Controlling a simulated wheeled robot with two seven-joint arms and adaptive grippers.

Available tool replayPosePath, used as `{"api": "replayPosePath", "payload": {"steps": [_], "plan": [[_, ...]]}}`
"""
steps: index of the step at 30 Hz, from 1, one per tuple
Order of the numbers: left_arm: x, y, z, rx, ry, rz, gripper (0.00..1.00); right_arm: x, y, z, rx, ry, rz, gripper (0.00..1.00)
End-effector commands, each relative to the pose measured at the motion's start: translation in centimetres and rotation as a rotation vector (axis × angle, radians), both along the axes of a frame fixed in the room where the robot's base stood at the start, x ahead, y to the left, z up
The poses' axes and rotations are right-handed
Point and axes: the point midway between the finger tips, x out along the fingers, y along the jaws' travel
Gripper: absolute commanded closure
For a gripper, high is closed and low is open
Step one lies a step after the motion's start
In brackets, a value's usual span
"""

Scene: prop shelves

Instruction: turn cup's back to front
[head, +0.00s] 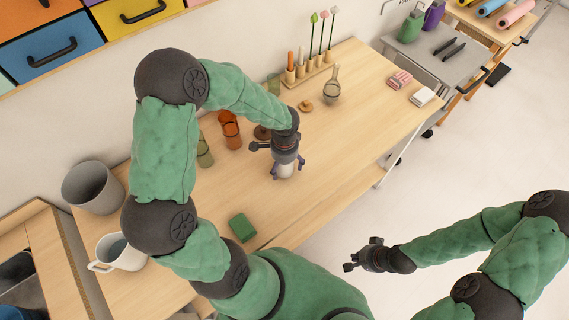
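A white mug (122,256) with its handle to the left stands at the lower left of the table. My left gripper (287,168) points down over the middle of the table, far from this mug. A small pale object (286,172) shows between its spread fingers; whether it is a cup, and whether the fingers press on it, I cannot tell. My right gripper (349,262) is off the table's front edge, over the floor, with its fingers apart and nothing between them.
A grey bin (93,187) stands behind the mug. Orange cups (229,130) and a green glass (204,152) stand left of my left gripper. A green sponge-like block (242,227) lies near the front edge. A strainer (332,90) is further back.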

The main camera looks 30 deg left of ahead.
Motion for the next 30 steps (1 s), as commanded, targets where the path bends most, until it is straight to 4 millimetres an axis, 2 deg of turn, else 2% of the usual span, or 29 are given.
{"api": "replayPosePath", "payload": {"steps": [11, 16, 24, 30], "plan": [[0.0, 0.0, 0.5, 0.000, -0.001, 0.000, 0.13, 0.0, 0.0, 0.0, 0.000, 0.000, 0.000, 1.00], [0.1, 0.0, 2.8, 0.001, -0.004, 0.001, 0.13, 0.0, 0.0, 0.0, 0.000, 0.000, 0.000, 1.00], [0.2, 0.0, 8.2, 0.001, -0.006, 0.000, 0.13, 0.0, 0.0, 0.0, 0.000, 0.000, 0.000, 1.00], [0.1, 0.0, 10.9, 0.000, -0.001, 0.000, 0.13, 0.0, 0.0, 0.0, 0.000, 0.000, 0.000, 1.00]]}}
